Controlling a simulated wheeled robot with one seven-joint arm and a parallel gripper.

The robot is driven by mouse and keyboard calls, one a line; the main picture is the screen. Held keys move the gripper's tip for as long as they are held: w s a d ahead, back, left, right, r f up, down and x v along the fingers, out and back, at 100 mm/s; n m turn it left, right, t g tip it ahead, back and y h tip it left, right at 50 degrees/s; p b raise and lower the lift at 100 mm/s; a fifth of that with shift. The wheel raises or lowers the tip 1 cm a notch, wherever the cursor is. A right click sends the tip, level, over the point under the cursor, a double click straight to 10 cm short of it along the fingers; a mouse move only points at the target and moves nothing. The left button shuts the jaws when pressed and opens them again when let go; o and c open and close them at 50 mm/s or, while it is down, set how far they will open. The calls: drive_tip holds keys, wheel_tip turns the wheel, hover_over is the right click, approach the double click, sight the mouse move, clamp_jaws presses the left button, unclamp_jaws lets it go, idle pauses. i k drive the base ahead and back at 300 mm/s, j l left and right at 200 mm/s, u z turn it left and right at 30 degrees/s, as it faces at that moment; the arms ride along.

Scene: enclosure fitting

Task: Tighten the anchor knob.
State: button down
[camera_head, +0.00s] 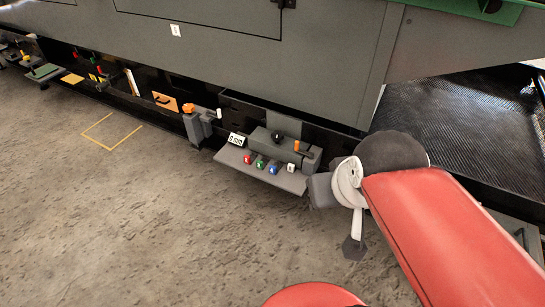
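No knob in view carries a readable name, so I cannot tell which is the anchor knob. An orange knob (188,108) sits on top of a grey post (193,130) left of centre. A black round knob (279,136) and a small orange upright piece (296,146) are on a grey fixture (262,143) near the centre. My gripper (353,247) appears as a small dark shape at the end of my arm, right of the fixture and apart from it. Its fingers cannot be made out, and nothing is clearly seen in it.
A grey shelf (235,160) carries red, green, blue and white pieces in a row and a small label sign (236,140). An orange panel with a handle (165,101) is farther left. A large grey enclosure (240,60) overhangs behind. The concrete floor (150,220) in front is clear.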

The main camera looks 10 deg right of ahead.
sight(277, 135)
drive_tip(key=i+u, duration=0.25)
drive_tip(key=i, duration=0.15)
drive_tip(key=i+l+u, duration=0.25)
drive_tip(key=i, duration=0.2)
drive_tip(key=j, duration=0.1)
